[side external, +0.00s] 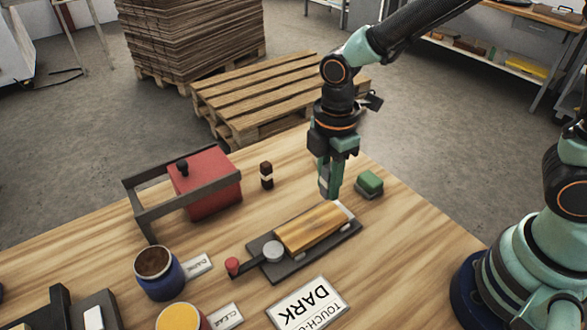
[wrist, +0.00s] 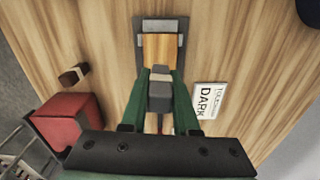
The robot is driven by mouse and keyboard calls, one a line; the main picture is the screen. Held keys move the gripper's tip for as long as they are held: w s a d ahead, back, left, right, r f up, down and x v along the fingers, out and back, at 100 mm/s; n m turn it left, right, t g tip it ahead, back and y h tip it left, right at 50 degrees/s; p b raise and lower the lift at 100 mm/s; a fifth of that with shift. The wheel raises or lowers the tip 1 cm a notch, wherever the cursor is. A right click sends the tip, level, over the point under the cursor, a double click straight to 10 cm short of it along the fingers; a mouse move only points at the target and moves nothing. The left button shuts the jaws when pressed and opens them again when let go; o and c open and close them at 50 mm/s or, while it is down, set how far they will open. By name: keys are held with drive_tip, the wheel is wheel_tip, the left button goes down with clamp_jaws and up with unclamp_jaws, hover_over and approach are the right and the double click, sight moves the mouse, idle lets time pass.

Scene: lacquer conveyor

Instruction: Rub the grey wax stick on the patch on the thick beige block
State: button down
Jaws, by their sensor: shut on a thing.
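The thick beige block (side external: 312,228) lies in a dark grey holder (side external: 290,266) on the wooden table. It also shows in the wrist view (wrist: 163,50), ahead of my fingers. My gripper (side external: 329,192) points down over the far right part of the block. In the wrist view its green fingers (wrist: 160,92) are shut on the grey wax stick (wrist: 159,88), which has a paler part below. Whether the stick touches the block, I cannot tell. I cannot make out the patch; the fingers and stick hide part of the block.
A dark brown stick (side external: 266,170) with a pale band stands behind the block. A red box (side external: 210,188) with a grey frame is at the left. Jars (side external: 158,272) and a "DARK" sign (side external: 308,305) are in front.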

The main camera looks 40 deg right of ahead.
sight(326, 216)
wheel_tip(326, 216, down, 6)
drive_tip(key=shift+r, duration=0.15)
drive_tip(key=shift+a+f, duration=0.2)
drive_tip(key=shift+a, duration=2.85)
drive_tip(key=shift+d, duration=3.15)
drive_tip(key=shift+a+r, duration=0.1)
drive_tip(key=shift+r, duration=3.9)
